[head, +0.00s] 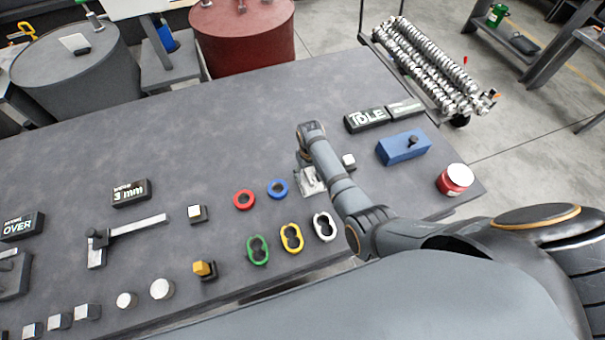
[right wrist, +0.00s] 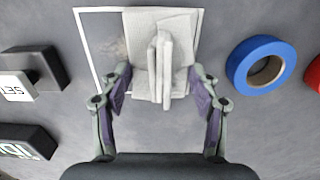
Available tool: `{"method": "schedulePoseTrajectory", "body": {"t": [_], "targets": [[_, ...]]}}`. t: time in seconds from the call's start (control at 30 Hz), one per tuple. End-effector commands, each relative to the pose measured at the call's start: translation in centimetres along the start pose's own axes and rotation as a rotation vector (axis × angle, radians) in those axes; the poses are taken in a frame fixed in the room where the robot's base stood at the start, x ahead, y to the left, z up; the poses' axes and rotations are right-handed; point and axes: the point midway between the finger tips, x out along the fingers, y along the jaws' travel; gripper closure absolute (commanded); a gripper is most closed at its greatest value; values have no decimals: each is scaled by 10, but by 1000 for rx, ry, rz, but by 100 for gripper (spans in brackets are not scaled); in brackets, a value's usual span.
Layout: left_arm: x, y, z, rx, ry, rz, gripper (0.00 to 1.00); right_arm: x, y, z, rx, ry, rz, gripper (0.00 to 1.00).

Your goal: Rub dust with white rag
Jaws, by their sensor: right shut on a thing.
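My right gripper (right wrist: 161,90) is shut on the white rag (right wrist: 163,68), a pale folded cloth with an upright fold between the two fingers. The rag lies over a flat panel with a white border (right wrist: 85,35), covering much of it. A faint brownish dust patch (right wrist: 112,42) shows on the panel, left of the rag. In the head view my right arm reaches over the table from the right, and the pale panel (head: 313,183) shows beside it. The fingers and most of the rag are hidden there by the arm. My left gripper is not in view.
A blue ring (head: 277,188) and a red ring (head: 243,200) lie left of the panel. A small white-topped block (head: 348,161), an IDLE sign (head: 367,120), a blue block (head: 404,147) and a red jar (head: 455,180) stand to the right. The table's far middle is clear.

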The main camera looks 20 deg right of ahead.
Motion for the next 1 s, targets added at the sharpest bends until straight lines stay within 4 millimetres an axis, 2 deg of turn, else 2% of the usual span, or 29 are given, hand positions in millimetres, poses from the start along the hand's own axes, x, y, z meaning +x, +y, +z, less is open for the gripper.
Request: {"method": "schedulePoseTrajectory", "body": {"t": [0.27,0.6,0.87,1.0], "targets": [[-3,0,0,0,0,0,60,-1,8,0,0,1,0,64],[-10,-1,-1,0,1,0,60,1,38,-1,1,2,0,64],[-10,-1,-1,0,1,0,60,3,44,0,-1,0,0,64],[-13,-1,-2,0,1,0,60,2,55,0,0,-1,1,64]]}}
